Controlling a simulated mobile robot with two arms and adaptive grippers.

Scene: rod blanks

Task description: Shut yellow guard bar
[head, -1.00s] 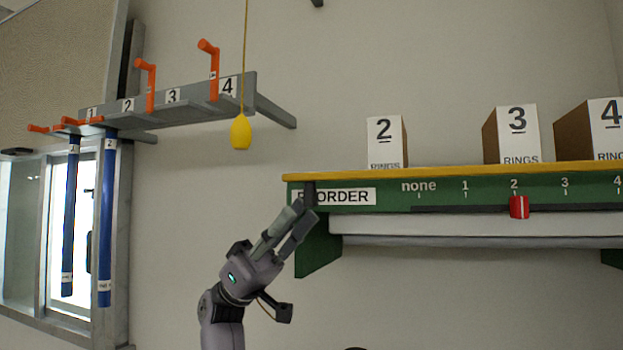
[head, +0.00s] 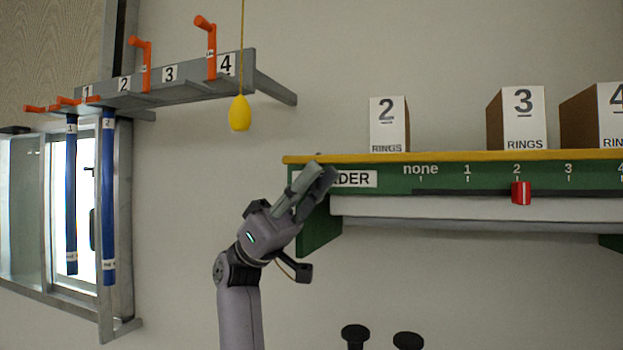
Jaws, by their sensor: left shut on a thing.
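The yellow bar (head: 450,156) runs level along the top front edge of a green shelf (head: 400,183) in the head view. My left gripper (head: 318,176) is at the bar's left end, in front of the shelf face. Its fingers are shut and cover part of the "REORDER" label (head: 357,179). A small dark tip shows just above the fingers at the bar. What the fingers grip is mostly hidden; it seems to be a short dark post or handle. My right gripper is not in view.
Boxes marked 2 (head: 388,126), 3 (head: 524,118) and 4 stand behind the bar. A red slider (head: 521,193) sits at mark 2. A yellow pull (head: 239,114) hangs on a cord. A rack (head: 190,78) holds blue rods (head: 108,200). Two dark knobs (head: 355,334) show at the bottom.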

